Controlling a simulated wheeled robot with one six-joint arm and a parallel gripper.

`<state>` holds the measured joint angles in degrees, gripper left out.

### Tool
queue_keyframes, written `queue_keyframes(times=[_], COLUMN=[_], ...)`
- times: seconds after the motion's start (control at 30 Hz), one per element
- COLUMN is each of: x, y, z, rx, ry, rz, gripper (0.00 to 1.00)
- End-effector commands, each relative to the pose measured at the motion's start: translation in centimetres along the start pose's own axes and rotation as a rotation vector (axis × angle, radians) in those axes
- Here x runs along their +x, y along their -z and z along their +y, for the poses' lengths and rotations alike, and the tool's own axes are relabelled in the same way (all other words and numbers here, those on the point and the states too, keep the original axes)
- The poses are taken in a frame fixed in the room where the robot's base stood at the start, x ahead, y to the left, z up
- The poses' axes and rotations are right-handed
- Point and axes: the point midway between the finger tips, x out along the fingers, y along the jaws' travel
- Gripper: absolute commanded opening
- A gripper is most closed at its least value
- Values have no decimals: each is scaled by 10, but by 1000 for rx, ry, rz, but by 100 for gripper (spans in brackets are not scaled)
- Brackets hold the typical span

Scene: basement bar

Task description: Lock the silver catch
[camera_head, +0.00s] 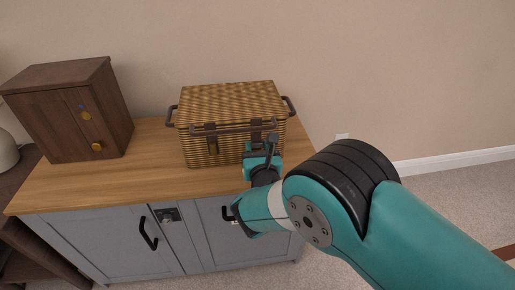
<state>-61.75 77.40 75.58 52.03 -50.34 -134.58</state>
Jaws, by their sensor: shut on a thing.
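A small silver-grey metal fitting on a dark plate, which looks like the silver catch (168,215), sits at the upper middle of the grey cabinet's front (92,245), beside the left door's black handle. My gripper (264,150) is away from it, up and to the right, at the front right of the wicker basket (230,98). It is shut at the basket's right front fastening (256,132). The jaws and wrist hide the exact point of grip. The basket's lid is down, and its left dark fastening (210,138) hangs on the front.
A small dark wooden cabinet (62,115) with brass knobs stands on the left of the wooden top (90,188). Black door handles (148,233) stick out from the grey front. My arm covers the lower right. The wall is close behind.

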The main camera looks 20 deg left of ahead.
Motion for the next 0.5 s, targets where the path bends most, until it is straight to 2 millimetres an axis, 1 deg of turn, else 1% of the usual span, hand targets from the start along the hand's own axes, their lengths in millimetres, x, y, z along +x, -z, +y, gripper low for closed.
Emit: queue_keyframes(times=[0.27, 0.5], x=[0, 0], y=[1, 2], z=[0, 0], rx=[117, 321], ry=[0, 0], rz=[-1, -1], gripper=[19, 19])
